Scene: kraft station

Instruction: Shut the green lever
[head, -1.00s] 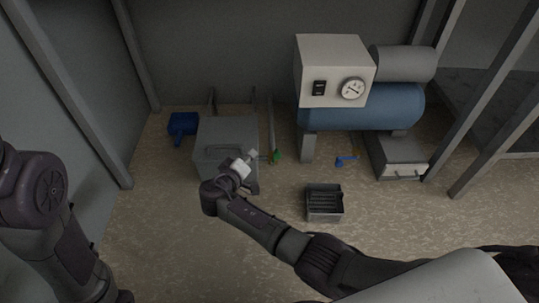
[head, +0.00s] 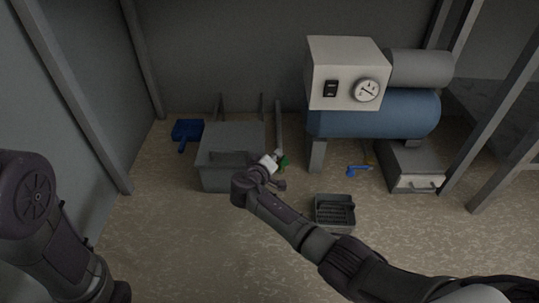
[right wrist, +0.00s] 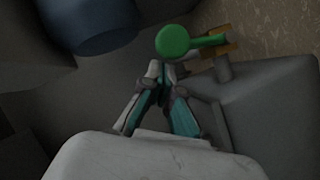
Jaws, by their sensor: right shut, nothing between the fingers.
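The green lever (head: 284,162) shows as a small green patch just right of the grey box in the head view. In the right wrist view the green lever (right wrist: 174,41) has a round knob, and its arm runs right to a brass-coloured valve body (right wrist: 222,45) on a grey pipe. My right gripper (right wrist: 160,68) is shut and empty, with its fingertips just below the knob; whether they touch it I cannot tell. In the head view my right gripper (head: 276,156) is beside the lever. My left arm shows at the left, but its gripper is out of view.
The grey box (head: 231,139) stands left of the lever. A blue compressor tank (head: 375,115) with a gauge panel stands to the right. A blue lever (head: 358,170) sits low by it. A dark crate (head: 334,213) lies on the floor, and a blue scoop (head: 187,130) lies far left.

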